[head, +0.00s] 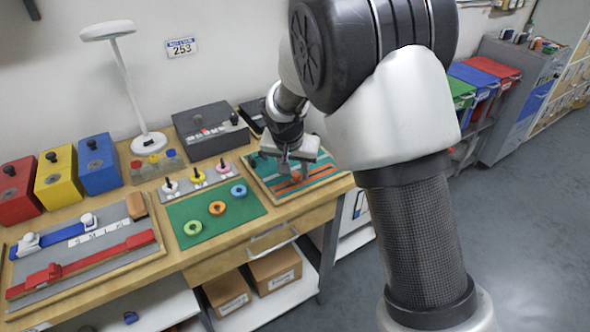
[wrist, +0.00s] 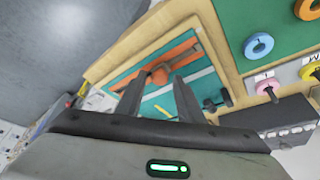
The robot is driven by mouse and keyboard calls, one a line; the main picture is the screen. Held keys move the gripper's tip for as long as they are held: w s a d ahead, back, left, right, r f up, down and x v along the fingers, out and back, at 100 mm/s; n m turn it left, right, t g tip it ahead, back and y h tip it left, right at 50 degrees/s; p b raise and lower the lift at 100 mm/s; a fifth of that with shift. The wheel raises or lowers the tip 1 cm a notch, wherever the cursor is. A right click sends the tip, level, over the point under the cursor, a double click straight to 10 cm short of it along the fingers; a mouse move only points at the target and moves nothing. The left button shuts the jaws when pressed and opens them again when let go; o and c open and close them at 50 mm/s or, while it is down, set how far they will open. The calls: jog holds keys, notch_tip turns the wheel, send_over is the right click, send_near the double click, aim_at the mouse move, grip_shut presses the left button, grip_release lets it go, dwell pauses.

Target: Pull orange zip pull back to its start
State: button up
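The orange zip pull (wrist: 160,74) sits on an orange track (wrist: 184,54) on a teal board (wrist: 206,83) in the wrist view. The track shows on both sides of the pull. My gripper (wrist: 160,82) is open, with its two fingers apart and the pull showing between their tips in the picture. I cannot tell whether either finger touches it. In the head view my gripper (head: 294,174) is low over the teal board (head: 325,172) at the table's right end and partly hides the orange track (head: 297,187).
A dark pull (wrist: 216,100) sits on the same board beside a pale track. A green mat (head: 190,238) with several coloured rings lies left of the board. A dark control box (head: 212,130) stands behind. The table's right edge is close to the board.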

aim_at(279, 192)
grip_shut()
jog(key=shift+s+a+b, duration=0.35)
jog(key=shift+s+a, duration=0.35)
jog(key=shift+a, duration=0.35)
jog(key=shift+s+a+b, duration=0.35)
jog(key=shift+s+a, duration=0.3)
jog(key=shift+a, duration=0.35)
jog(key=shift+o, duration=1.3)
grip_release()
jog(key=shift+a, duration=0.1)
jog(key=shift+s+r, duration=0.1)
jog(key=shift+r, duration=0.25)
jog(key=p+v, duration=0.1)
jog(key=v, duration=1.5)
jog(key=shift+r+p, duration=0.35)
jog(key=shift+p, duration=0.05)
jog(key=shift+s, duration=0.1)
